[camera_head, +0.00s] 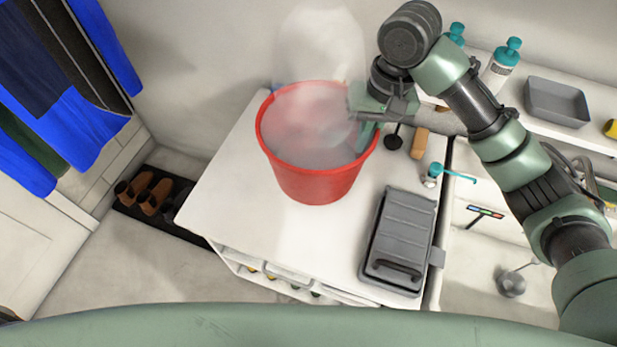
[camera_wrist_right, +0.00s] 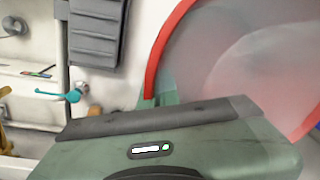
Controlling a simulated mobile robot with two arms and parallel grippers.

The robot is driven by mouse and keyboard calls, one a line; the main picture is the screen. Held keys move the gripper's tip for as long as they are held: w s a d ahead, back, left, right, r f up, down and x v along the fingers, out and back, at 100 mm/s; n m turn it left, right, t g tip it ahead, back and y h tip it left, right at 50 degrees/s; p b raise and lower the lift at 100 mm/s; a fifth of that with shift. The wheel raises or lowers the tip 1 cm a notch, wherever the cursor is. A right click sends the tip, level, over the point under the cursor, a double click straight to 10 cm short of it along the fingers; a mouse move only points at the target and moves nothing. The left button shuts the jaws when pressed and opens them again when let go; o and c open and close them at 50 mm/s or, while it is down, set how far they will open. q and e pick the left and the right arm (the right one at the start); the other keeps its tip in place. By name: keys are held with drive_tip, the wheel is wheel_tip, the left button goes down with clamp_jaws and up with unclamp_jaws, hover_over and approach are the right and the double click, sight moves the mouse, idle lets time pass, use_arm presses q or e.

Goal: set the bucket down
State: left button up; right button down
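The red bucket (camera_head: 317,184) is upright over the white countertop, filled with cloudy greyish water. I cannot tell whether its base touches the top. My right gripper (camera_head: 366,130) is at the bucket's right rim, with a green finger reaching down inside the rim. It looks shut on that rim; the other finger is hidden. In the right wrist view the bucket's red rim (camera_wrist_right: 160,56) runs close by the green finger (camera_wrist_right: 168,98). My left gripper is in neither view.
On the white countertop (camera_head: 240,205), a grey lidded case (camera_head: 400,240) stands right of the bucket, near a teal-capped item (camera_head: 432,174) and a brown-handled brush (camera_head: 419,142). The front left of the top is clear. Bottles (camera_head: 502,66) and a grey tray (camera_head: 556,102) stand on a shelf behind.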

drive_tip(key=shift+w+a, duration=0.15)
drive_tip(key=f, duration=0.5)
drive_tip(key=shift+s+a+f, duration=0.1)
drive_tip(key=shift+s+f, duration=0.1)
drive_tip(key=shift+f, duration=0.1)
wheel_tip(320, 180, down, 5)
drive_tip(key=shift+r+p, duration=0.2)
drive_tip(key=shift+p, duration=0.15)
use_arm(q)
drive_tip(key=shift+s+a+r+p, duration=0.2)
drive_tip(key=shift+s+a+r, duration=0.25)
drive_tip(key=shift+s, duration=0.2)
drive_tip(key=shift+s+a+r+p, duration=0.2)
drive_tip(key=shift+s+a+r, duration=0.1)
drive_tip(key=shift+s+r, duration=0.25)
use_arm(e)
wheel_tip(320, 180, down, 9)
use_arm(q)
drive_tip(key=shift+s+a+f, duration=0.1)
use_arm(e)
drive_tip(key=shift+w+f, duration=0.1)
drive_tip(key=c, duration=1.7)
unclamp_jaws()
drive_tip(key=shift+f, duration=0.1)
